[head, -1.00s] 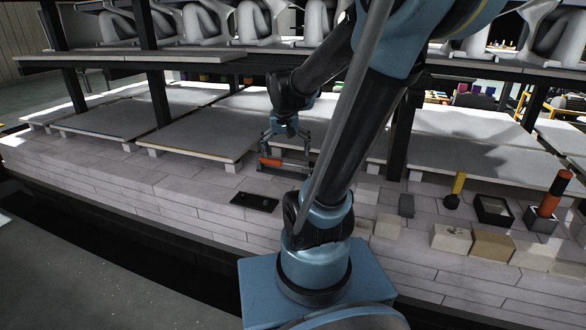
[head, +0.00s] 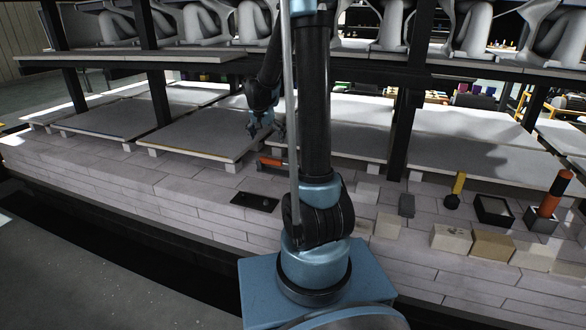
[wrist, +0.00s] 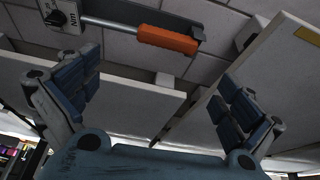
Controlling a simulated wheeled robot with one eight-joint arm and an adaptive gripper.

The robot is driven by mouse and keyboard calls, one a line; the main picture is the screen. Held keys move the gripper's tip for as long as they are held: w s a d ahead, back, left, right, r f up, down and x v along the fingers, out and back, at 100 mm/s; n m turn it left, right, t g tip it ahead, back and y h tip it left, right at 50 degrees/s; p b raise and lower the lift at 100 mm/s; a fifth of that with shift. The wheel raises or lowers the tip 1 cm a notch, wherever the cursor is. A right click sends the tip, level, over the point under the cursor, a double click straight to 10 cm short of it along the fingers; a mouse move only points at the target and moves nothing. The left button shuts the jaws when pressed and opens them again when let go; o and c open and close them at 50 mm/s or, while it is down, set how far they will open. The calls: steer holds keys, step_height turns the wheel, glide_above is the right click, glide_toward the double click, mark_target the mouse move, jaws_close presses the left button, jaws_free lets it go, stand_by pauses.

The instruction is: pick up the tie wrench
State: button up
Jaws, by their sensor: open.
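The likely tie wrench has an orange handle (wrist: 168,39), a thin metal shaft and a grey block with a black dial marked Nm. It lies on the pale brick deck, beside or on a dark grey strip, at the top of the wrist view. In the head view its orange handle (head: 270,162) shows near the slab edge, partly hidden by my arm. My gripper (head: 266,130) is open and empty, above and a little behind the wrench. In the wrist view, the blue-padded fingers (wrist: 155,95) are spread wide, with the wrench beyond them, apart from both.
Pale raised slabs (head: 165,128) lie behind the wrench, under a shelf (head: 130,58) on dark posts. A black flat plate (head: 255,202) lies in front. To the right are a yellow-handled tool (head: 456,188), a black tray (head: 494,211), an orange-black cylinder (head: 552,195) and blocks (head: 451,239).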

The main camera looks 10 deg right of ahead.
steer(key=w+f, duration=0.1)
steer(key=w, duration=0.1)
glide_above(272, 158)
steer(key=s+a, duration=0.1)
steer(key=f, duration=0.6)
steer(key=shift+a, duration=0.2)
steer(key=shift+s+x, duration=0.15)
steer(key=shift+x, duration=1.25)
steer(key=shift+s+x, duration=0.15)
steer(key=shift+x, duration=1.3)
